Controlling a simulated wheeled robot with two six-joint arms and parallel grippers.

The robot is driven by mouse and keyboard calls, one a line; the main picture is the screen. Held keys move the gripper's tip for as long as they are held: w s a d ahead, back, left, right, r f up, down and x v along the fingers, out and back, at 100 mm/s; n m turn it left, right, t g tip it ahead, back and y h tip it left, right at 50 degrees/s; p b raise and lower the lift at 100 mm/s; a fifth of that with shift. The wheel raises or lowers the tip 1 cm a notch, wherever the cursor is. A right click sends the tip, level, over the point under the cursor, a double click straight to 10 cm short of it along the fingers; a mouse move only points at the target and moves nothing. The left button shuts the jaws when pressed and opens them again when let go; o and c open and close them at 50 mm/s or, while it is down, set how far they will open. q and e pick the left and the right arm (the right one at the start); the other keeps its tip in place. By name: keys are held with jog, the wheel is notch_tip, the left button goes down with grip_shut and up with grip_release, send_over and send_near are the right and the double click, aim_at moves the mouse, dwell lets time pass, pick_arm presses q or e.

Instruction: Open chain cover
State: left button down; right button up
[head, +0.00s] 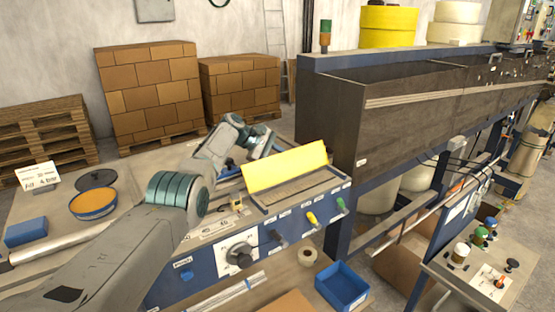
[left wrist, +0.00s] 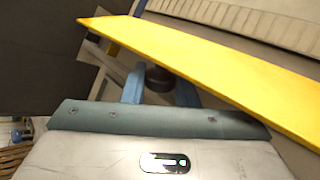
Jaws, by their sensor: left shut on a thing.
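The yellow chain cover (head: 285,167) stands tilted up at the back edge of the blue machine's top. In the left wrist view, the chain cover (left wrist: 200,65) crosses as a long slanted plate. The grey chain bed (head: 300,188) shows uncovered in front of it, and its segmented strip (left wrist: 250,18) shows beyond the cover. My left gripper (head: 262,143) is behind the cover's left part. In the left wrist view, the blue fingers of my left gripper (left wrist: 160,85) are on both sides of a dark round knob, shut on the cover; their contact is partly hidden. My right gripper is not in view.
A control panel with a dial (head: 240,254) and coloured knobs lies on the machine's front. A large brown tank (head: 400,120) stands close on the right. A blue bin (head: 342,287) is below. An orange-filled pan (head: 93,203) and a blue box (head: 26,232) sit at left.

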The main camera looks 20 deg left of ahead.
pick_arm(q)
jog(key=shift+f, duration=0.1)
jog(key=c, duration=1.2)
grip_release()
jog(key=shift+c, duration=0.2)
jog(key=shift+o, duration=0.4)
jog(key=shift+f, duration=0.15)
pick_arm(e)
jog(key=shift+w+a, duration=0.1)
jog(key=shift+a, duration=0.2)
